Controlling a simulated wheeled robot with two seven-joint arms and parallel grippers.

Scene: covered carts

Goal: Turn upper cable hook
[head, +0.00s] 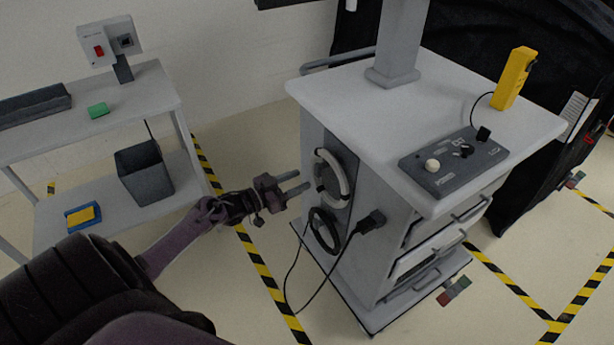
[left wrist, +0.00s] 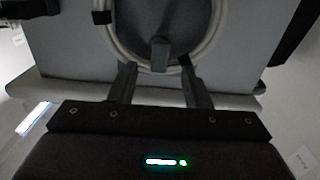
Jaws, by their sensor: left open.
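The grey cart (head: 385,245) carries a coiled white cable (head: 345,172) high on its left side panel and a coiled black cable (head: 325,230) below it. The upper cable hook (left wrist: 160,52) is a small grey tab in the left wrist view, at the near part of the white cable loop (left wrist: 112,35). It is too small to make out clearly in the head view. My left gripper (head: 299,181) is open and empty, pointing at the side panel just left of the white coil. In the left wrist view the hook lies ahead, between its two fingers (left wrist: 160,72). My right gripper is not in view.
A black plug (head: 371,221) hangs by the lower coil, its cable looping to the floor. The cart top holds a control box (head: 453,163) and a yellow device (head: 513,78). A side table (head: 140,95) with a grey bin (head: 144,172) stands left. Striped floor tape lies between them.

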